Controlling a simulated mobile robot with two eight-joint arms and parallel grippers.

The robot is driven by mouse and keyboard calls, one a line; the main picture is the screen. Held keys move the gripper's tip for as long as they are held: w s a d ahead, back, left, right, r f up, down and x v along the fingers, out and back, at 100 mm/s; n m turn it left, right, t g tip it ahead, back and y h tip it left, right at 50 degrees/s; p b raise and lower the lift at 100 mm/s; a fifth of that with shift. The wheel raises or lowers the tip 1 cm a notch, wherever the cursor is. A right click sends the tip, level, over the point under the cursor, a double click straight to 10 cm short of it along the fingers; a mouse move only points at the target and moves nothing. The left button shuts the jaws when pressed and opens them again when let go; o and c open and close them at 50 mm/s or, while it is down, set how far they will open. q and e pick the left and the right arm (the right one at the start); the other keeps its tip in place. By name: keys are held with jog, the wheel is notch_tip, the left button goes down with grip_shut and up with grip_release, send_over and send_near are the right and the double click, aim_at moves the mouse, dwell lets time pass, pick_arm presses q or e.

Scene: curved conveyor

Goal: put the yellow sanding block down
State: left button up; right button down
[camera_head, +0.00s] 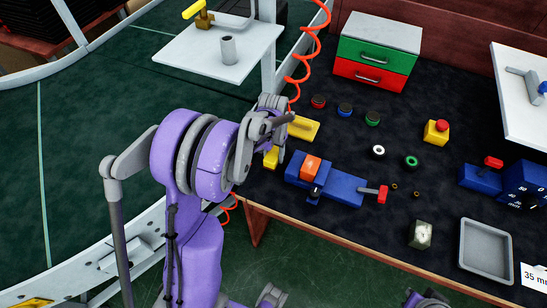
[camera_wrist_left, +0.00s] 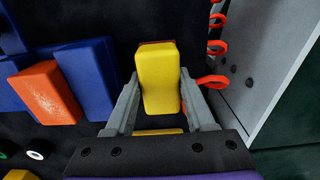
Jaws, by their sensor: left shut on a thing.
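The yellow sanding block (camera_wrist_left: 158,80) is between the two fingers of my left gripper (camera_wrist_left: 160,98) in the wrist view, with a thin brown-red strip at its far end. My left gripper (camera_head: 270,141) is shut on it. In the head view, the gripper is over the bench's left edge and hides part of the block (camera_head: 271,158). The frames do not show clearly whether the block touches the bench. My right gripper cannot be made out.
A flat yellow piece (camera_head: 304,128) lies just beyond the gripper. A blue vise (camera_head: 340,186) with an orange block (camera_head: 310,167) is to the right. A red coiled hose (camera_head: 300,70) hangs close behind. A grey tray (camera_head: 486,250) is at the front right.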

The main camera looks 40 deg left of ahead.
pick_arm(q)
notch_tip(320, 180, down, 2)
jog(key=shift+f, duration=0.2)
jog(key=o, duration=1.3)
jog(key=shift+r, duration=0.1)
